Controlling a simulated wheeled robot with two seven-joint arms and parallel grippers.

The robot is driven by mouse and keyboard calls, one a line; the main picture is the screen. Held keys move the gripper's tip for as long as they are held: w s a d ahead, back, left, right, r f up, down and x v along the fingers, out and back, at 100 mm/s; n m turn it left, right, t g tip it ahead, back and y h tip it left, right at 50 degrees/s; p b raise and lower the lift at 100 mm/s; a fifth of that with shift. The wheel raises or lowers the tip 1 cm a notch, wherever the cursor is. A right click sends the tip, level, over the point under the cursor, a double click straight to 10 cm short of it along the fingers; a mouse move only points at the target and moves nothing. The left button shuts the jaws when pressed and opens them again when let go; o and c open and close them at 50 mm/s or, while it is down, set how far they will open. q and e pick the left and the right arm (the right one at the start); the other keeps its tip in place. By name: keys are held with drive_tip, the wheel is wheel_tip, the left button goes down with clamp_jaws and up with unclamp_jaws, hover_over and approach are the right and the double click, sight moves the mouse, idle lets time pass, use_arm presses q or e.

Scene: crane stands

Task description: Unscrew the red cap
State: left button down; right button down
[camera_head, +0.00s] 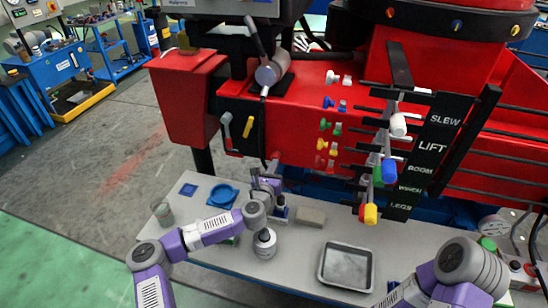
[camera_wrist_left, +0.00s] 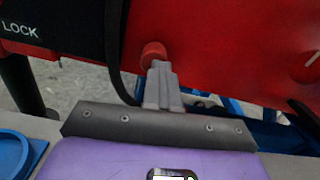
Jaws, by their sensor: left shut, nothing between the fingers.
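The red cap (camera_wrist_left: 153,54) is a small round knob low on the red crane panel in the left wrist view. My left gripper (camera_wrist_left: 160,70) is shut and empty, its grey fingertips right at the cap's lower edge. I cannot tell whether they touch it. In the head view my left gripper (camera_head: 268,172) is at the lower edge of the red crane body (camera_head: 300,105), above the grey bench. The cap cannot be made out clearly there. My right arm shows at the lower right of the head view, but its gripper does not.
The grey bench (camera_head: 300,240) carries a blue dish (camera_head: 223,195), a white container (camera_head: 264,244), a tan block (camera_head: 311,216) and a grey tray (camera_head: 346,268). Coloured levers (camera_head: 370,213) hang to the right. A black cable (camera_wrist_left: 116,50) runs left of the cap.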

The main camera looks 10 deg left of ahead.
use_arm(q)
drive_tip(key=shift+w+f, duration=0.1)
drive_tip(key=shift+f, duration=0.1)
drive_tip(key=n, duration=0.1)
drive_tip(key=n+b, duration=0.1)
drive_tip(key=n, duration=0.1)
drive_tip(key=n+b, duration=0.1)
drive_tip(key=n, duration=0.1)
drive_tip(key=shift+r, duration=0.3)
drive_tip(key=shift+d, duration=0.1)
drive_tip(key=n+b, duration=0.1)
drive_tip(key=n, duration=0.1)
drive_tip(key=shift+r+n, duration=0.1)
drive_tip(key=shift+n, duration=0.3)
drive_tip(key=n, duration=0.2)
drive_tip(key=shift+r+n, duration=0.15)
drive_tip(key=shift+n, duration=0.15)
